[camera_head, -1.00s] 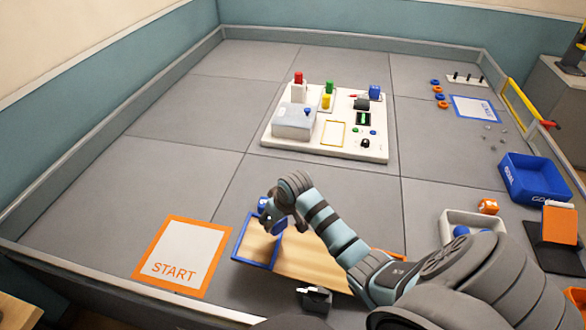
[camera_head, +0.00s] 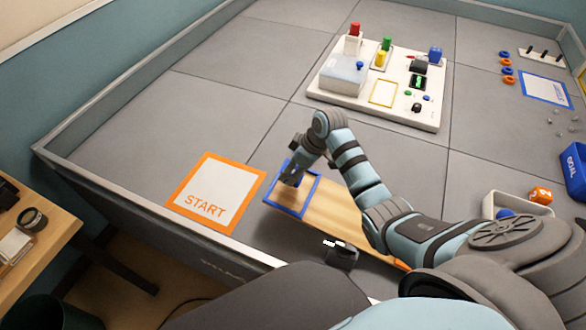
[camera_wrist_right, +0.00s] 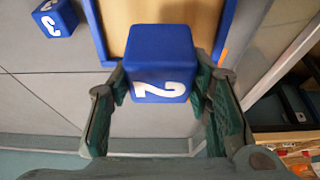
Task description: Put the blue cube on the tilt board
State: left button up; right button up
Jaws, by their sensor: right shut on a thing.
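The blue cube (camera_wrist_right: 160,62), marked with a white 2, is held between the fingers of my right gripper (camera_wrist_right: 160,95), which is shut on it. In the head view my right gripper (camera_head: 293,178) points down over the blue-framed end of the wooden tilt board (camera_head: 325,212), and the cube is mostly hidden there. In the right wrist view the cube overlaps the board's blue edge (camera_wrist_right: 228,30); I cannot tell whether it touches the board. My left gripper is not in view.
A second blue cube (camera_wrist_right: 55,18) lies on the grey floor. The orange START mat (camera_head: 212,188) is left of the board. A small dark block (camera_head: 340,254) stands by the board's near side. A white panel (camera_head: 375,100) with switches lies further back. A pale tray (camera_head: 490,208) is at right.

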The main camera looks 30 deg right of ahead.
jog(key=shift+f+b, duration=0.4)
jog(key=shift+f, duration=0.2)
jog(key=shift+f+b, duration=0.3)
jog(key=shift+f, duration=0.6)
jog(key=o, duration=1.3)
jog(key=shift+c, duration=0.2)
jog(key=v, duration=1.2)
jog(key=shift+a, duration=0.1)
